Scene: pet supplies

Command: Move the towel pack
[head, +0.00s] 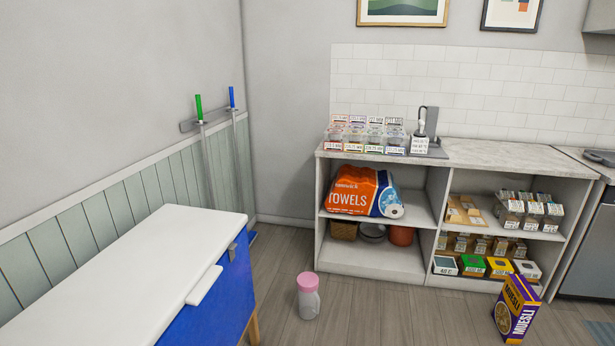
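The towel pack (364,192) is an orange and blue package marked TOWELS. It lies on the upper shelf of the open left compartment of the white shelf unit (432,240), under the counter. White roll ends show at its right side. My gripper is not in the head view.
A pink-lidded jar (308,296) and a muesli box (516,308) stand on the floor in front of the unit. A blue chest with a white lid (185,262) fills the left foreground. Pots and a basket (344,230) sit below the towels.

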